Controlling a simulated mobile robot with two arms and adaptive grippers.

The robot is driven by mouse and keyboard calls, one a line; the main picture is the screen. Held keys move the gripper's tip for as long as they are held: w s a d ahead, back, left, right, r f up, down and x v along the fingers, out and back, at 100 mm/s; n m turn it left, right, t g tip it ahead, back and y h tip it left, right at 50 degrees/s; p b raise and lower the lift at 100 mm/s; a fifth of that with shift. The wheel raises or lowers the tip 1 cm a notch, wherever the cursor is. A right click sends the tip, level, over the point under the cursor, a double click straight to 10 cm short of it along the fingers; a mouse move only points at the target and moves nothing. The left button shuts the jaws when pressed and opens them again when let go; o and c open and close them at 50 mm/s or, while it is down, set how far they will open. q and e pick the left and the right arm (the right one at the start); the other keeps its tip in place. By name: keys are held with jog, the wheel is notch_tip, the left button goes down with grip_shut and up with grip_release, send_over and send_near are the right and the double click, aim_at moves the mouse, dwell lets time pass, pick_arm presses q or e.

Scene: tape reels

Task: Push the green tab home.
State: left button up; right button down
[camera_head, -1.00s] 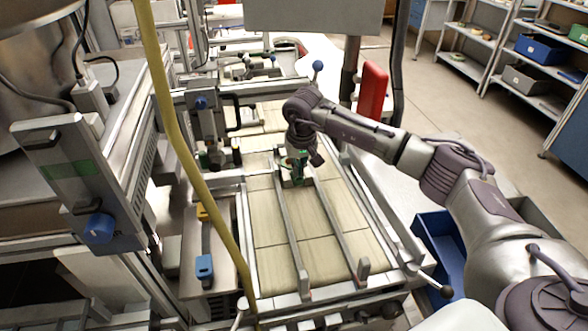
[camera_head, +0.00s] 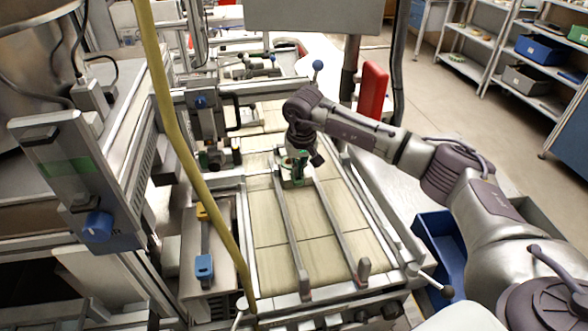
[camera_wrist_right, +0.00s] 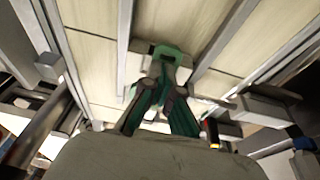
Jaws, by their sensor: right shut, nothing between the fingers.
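In the head view my right gripper (camera_head: 298,178) points down at the grey block at the far end of the rails, and largely hides the tab there. My left gripper is not in view.
Two long rails (camera_head: 333,219) run along the pale tiled bed (camera_head: 270,235). A yellow hose (camera_head: 180,130) hangs down at the left. A red upright part (camera_head: 373,92) stands behind my right arm. A blue bin (camera_head: 437,250) sits to the right.

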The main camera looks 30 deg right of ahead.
jog(key=shift+s+f, duration=0.1)
jog(key=shift+f, duration=0.1)
dwell(0.4)
jog(key=shift+r, duration=0.1)
jog(key=shift+r+p, duration=0.3)
jog(key=shift+r, duration=0.3)
jog(key=shift+w+p+v, duration=0.2)
jog(key=shift+p+v, duration=0.3)
jog(key=shift+v, duration=0.45)
jog(key=shift+w+p+v, duration=0.2)
jog(key=shift+p+v, duration=0.25)
jog(key=shift+v, duration=0.5)
jog(key=shift+w+p+v, duration=0.2)
jog(key=shift+p+v, duration=0.3)
jog(key=shift+v, duration=0.45)
jog(key=shift+w+d+r, duration=0.15)
jog(key=shift+d+r, duration=0.05)
